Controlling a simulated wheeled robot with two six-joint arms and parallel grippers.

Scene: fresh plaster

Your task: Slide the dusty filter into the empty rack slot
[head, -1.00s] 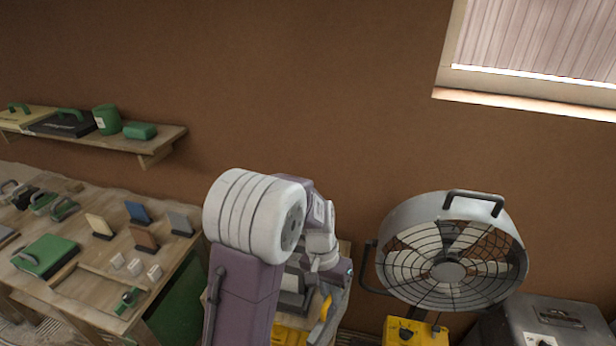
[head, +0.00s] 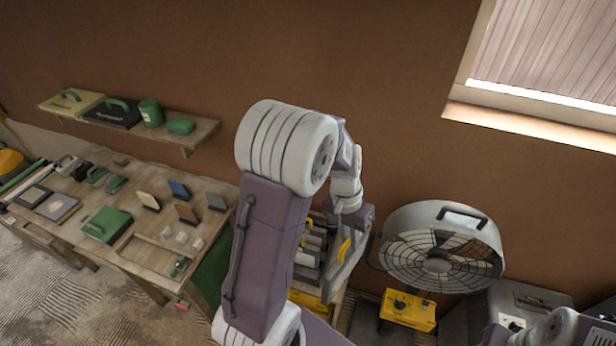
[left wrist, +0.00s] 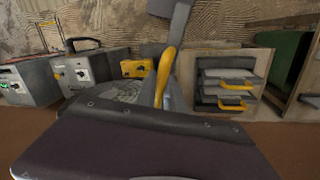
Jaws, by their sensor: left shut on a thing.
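My left gripper (head: 357,224) is shut on the yellow handle (head: 345,248) of a grey filter, in front of and to the right of the rack (head: 310,252). In the left wrist view, which looks upside down, the yellow handle (left wrist: 166,72) rises between the fingers. A dark grey panel (left wrist: 180,22) behind it appears to be the filter, seen nearly edge-on. The wooden rack (left wrist: 265,82) stands to the right there, apart from the held filter. It has several slots, and filters with yellow handles (left wrist: 236,86) sit in it. My left arm hides part of the rack in the head view.
A large fan (head: 437,262) stands right of the rack, with a yellow box (head: 408,309) below it and a grey case (head: 530,298) beside it. A workbench (head: 150,225) with tools is on the left. A wall shelf (head: 195,135) hangs above it.

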